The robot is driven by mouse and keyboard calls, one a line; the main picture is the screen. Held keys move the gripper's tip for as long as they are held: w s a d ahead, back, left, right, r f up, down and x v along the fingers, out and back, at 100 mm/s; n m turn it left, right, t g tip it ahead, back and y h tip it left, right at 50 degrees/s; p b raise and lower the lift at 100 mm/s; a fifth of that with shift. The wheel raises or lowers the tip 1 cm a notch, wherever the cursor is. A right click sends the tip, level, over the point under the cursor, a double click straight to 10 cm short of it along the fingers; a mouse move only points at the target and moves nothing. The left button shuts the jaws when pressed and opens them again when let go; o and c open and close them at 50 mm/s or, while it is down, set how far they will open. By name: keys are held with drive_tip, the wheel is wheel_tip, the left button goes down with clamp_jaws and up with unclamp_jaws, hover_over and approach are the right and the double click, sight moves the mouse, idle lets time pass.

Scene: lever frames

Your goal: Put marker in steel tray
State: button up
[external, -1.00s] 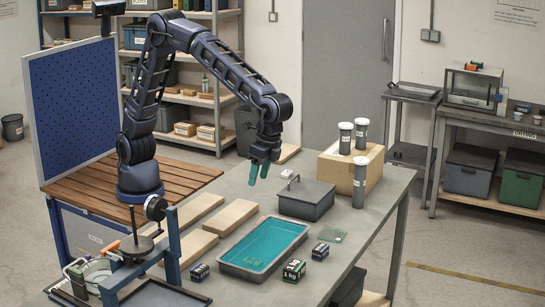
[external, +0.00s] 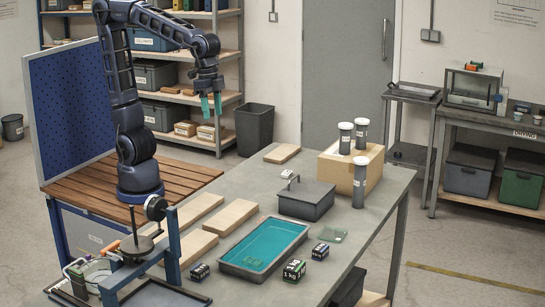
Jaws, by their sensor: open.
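My gripper (external: 211,105) is open and empty, with teal fingertips pointing down. It is raised high above the far left part of the table, in front of the shelves. No marker can be made out in this view. A grey tray (external: 305,237) with a teal inside lies on the near middle of the table; I cannot tell whether it is steel. My gripper is well above and behind it.
A dark lidded box (external: 306,200) stands behind the tray. Wooden boards (external: 228,217) lie left of the tray; small boxes (external: 294,271) lie in front. A pegboard (external: 72,105) rises at left.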

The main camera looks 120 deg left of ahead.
drive_tip(key=s+a+f+t, duration=0.1)
drive_tip(key=s+a+f, duration=0.1)
drive_tip(key=s, duration=0.6)
drive_tip(key=s+a+f+t, duration=0.2)
drive_tip(key=s, duration=0.6)
drive_tip(key=shift+s+y, duration=0.3)
